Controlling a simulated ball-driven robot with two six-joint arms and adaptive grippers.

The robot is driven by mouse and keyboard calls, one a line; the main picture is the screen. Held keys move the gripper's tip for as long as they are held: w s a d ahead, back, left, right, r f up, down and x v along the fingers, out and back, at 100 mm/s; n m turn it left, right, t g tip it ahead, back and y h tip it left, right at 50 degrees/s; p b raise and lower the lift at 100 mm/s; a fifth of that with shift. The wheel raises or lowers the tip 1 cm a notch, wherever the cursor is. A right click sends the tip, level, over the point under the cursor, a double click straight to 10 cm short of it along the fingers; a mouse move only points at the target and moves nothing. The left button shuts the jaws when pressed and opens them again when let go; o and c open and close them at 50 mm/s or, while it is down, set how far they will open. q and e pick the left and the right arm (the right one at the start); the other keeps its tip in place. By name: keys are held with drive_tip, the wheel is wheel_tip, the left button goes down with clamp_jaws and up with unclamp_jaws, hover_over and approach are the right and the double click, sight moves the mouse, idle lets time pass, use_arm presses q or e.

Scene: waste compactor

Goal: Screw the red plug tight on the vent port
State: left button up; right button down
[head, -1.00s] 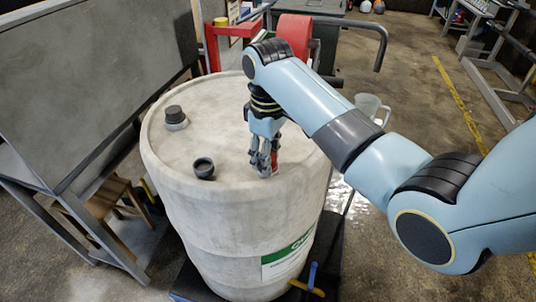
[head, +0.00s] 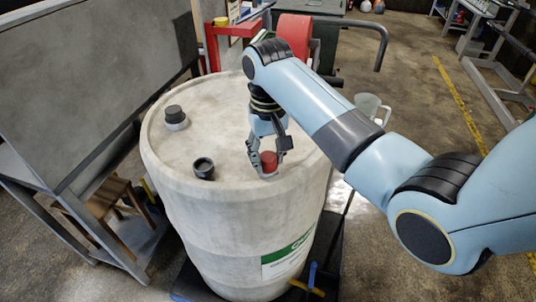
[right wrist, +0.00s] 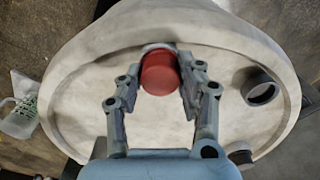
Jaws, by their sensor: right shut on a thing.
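The red plug (head: 269,160) sits upright at the front right of the drum's top. In the right wrist view the red plug (right wrist: 160,74) shows between the two fingers, and a pale rim of the vent port (right wrist: 157,46) shows at its far edge. The rest of the port is hidden under the plug. My right gripper (head: 268,163) points down over the plug, shut on it with one finger on each side. My left gripper is not in view.
The plug stands on a large pale drum (head: 215,140). An open dark port (head: 203,168) and a dark-capped port (head: 175,116) are to the left. A grey panel (head: 85,80) rises at left. A clear jug (head: 372,106) stands behind my arm.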

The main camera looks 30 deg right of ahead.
drive_tip(key=c, duration=0.8)
unclamp_jaws()
drive_tip(key=shift+o, duration=0.2)
drive_tip(key=shift+c, duration=0.5)
